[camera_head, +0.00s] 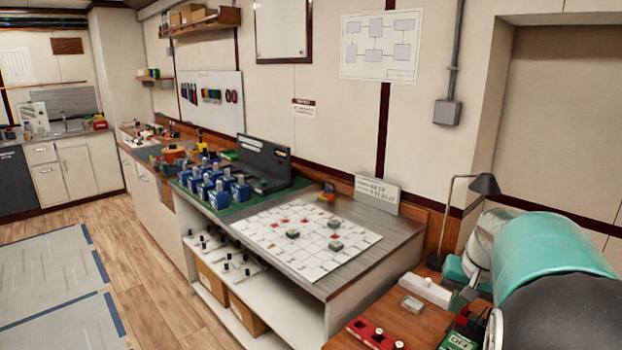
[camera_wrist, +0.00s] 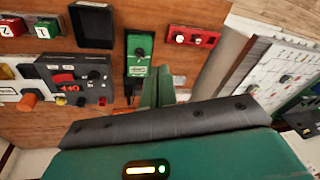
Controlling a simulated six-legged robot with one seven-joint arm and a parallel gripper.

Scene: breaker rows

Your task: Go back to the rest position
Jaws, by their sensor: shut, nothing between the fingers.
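My gripper (camera_wrist: 158,78) shows in the wrist view as two green fingers pressed together with nothing between them. It hangs over a brown wooden worktop (camera_wrist: 110,98), near a green device with a black top (camera_wrist: 138,46). Whether the fingers touch the device cannot be told. In the head view my teal arm fills the lower right and hides part of the worktop; the fingertips are not clear there.
A desk lamp (camera_head: 484,185) stands near my arm. A white grid board (camera_head: 270,243) lies on the grey bench. Floor is open at left.

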